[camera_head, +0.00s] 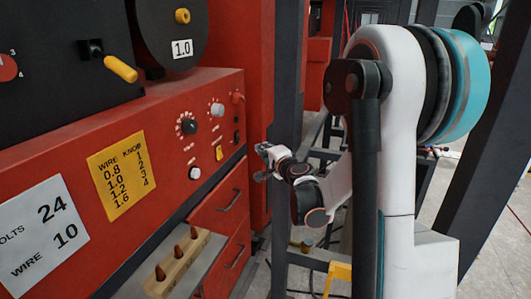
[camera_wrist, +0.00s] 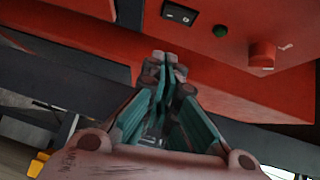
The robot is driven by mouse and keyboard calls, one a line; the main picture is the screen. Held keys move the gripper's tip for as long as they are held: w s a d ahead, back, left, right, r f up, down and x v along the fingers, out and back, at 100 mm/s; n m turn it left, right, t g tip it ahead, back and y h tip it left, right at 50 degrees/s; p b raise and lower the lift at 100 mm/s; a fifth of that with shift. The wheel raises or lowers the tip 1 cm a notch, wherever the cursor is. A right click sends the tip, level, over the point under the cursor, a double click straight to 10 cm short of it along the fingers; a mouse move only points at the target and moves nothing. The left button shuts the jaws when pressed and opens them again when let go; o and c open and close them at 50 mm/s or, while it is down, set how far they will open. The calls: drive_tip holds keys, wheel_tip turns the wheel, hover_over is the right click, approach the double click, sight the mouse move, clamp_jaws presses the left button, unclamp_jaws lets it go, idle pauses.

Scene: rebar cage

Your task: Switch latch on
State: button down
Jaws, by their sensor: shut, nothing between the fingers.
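No part is labelled as a latch. Candidates on the red machine (camera_head: 150,125) are a black lever with a yellow handle (camera_head: 120,68) at upper left and a small yellow toggle (camera_head: 219,153) low on the panel. A black rocker switch (camera_head: 237,137) sits near the panel's right edge; a black rocker also shows at the top of the wrist view (camera_wrist: 180,14). My gripper (camera_head: 262,149) is just right of the panel, apart from the yellow toggle. In the wrist view my gripper (camera_wrist: 164,70) is shut and empty, its fingertips below the rocker against a red background. Contact cannot be told.
A red knob (camera_wrist: 262,56) and a green button (camera_wrist: 220,31) are beside the rocker. The panel also has a black dial (camera_head: 190,126) and a white knob (camera_head: 195,173). Red drawers (camera_head: 218,205) are below. A dark post (camera_head: 287,95) stands behind my gripper.

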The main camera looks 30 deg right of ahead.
sight(238, 138)
drive_tip(key=w+a+f+b, duration=0.1)
drive_tip(key=w, duration=0.7)
drive_tip(key=shift+w+a, duration=0.25)
drive_tip(key=shift+a, duration=0.15)
drive_tip(key=shift+w+a+f+b, duration=0.2)
drive_tip(key=shift+w+b, duration=0.05)
drive_tip(key=shift+b, duration=0.1)
drive_tip(key=shift+f, duration=0.1)
